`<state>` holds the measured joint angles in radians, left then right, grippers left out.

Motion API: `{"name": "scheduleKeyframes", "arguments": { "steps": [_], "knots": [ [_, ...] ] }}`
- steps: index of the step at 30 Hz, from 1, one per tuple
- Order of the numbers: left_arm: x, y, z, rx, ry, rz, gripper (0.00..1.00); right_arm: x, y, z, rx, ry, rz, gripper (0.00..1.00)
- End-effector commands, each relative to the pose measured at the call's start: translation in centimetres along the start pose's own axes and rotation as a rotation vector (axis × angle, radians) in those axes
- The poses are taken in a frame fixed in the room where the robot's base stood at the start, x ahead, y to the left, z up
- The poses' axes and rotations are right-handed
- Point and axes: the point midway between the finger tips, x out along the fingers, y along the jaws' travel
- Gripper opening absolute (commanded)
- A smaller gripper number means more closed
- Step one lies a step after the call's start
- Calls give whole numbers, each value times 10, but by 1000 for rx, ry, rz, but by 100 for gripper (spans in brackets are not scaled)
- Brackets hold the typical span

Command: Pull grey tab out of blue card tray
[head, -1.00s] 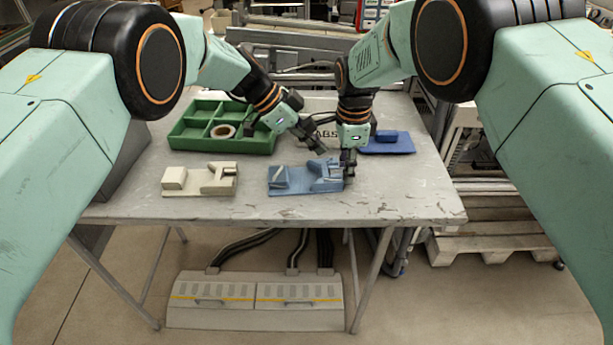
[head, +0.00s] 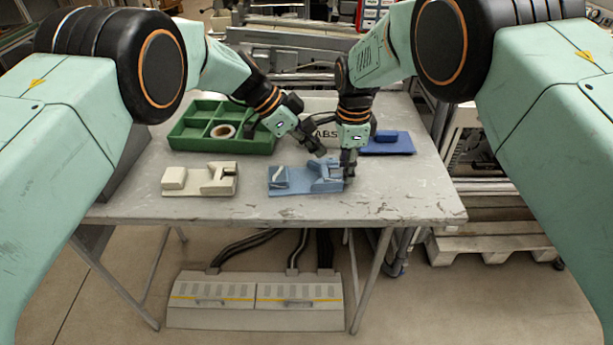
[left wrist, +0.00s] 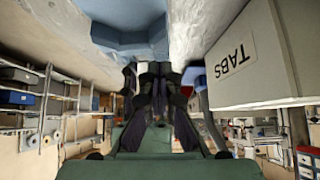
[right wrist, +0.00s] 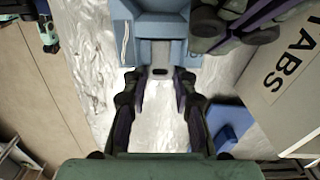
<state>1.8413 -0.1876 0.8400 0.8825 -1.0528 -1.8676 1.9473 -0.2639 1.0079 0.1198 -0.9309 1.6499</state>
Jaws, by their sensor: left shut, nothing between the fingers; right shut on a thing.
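The blue card tray (head: 290,187) lies near the front edge of the table, and it shows in the right wrist view (right wrist: 124,32). My right gripper (head: 348,170) is at the tray's right end. In the right wrist view its fingers (right wrist: 158,82) close on both sides of the grey tab (right wrist: 160,73), whose slotted end sticks out of the tray; the rest of the tab is hidden. My left gripper (head: 318,149) is shut and empty, just behind and above the tray. Its fingers (left wrist: 155,72) are together in the left wrist view.
A whitish tray (head: 203,190) lies left of the blue one. A green compartment box (head: 185,137) with a tape reel (head: 223,131) stands at the back left. A box labelled TABS (head: 320,104) stands behind my grippers. A dark blue piece (head: 395,149) lies at the right.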

Motion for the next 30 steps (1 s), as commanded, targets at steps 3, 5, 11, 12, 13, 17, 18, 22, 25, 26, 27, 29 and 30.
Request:
{"name": "scheduleKeyframes", "arguments": {
  "steps": [3, 5, 11, 12, 13, 17, 18, 22, 25, 26, 27, 29, 30],
  "knots": [
    [0, 0, 0, 0, 0, 0, 0, 0, 0, 0, 0, 0, 0, 0],
    [0, 0, 0, 0, 0, 0, 0, 0, 0, 0, 0, 0, 0, 0],
    [0, 0, 0, 0, 0, 0, 0, 0, 0, 0, 0, 0, 0, 0],
    [0, 0, 0, 0, 0, 0, 0, 0, 0, 0, 0, 0, 0, 0],
    [0, 0, 0, 0, 0, 0, 0, 0, 0, 0, 0, 0, 0, 0],
    [1, 0, 0, 0, 0, 0, 0, 0, 0, 0, 0, 0, 0, 0],
    [1, 0, 1, 0, 0, 0, 0, 0, 0, 0, 0, 0, 0, 0],
    [3, 0, 2, 0, 0, 0, 0, 0, 0, 0, 0, 0, 0, 0],
    [4, 0, 3, 0, 0, 0, 0, 0, 0, 0, 0, 0, 0, 0],
    [4, 0, 4, 0, 0, 0, 0, 0, 0, 0, 0, 0, 0, 0],
    [5, 0, 4, 0, 0, 0, 0, 0, 0, 0, 0, 0, 0, 0],
    [6, 0, 5, 0, 0, 0, 0, 0, 0, 0, 0, 0, 0, 0],
    [6, 0, 5, 0, 0, 0, 0, 0, 0, 0, 0, 0, 0, 0]
  ]
}}
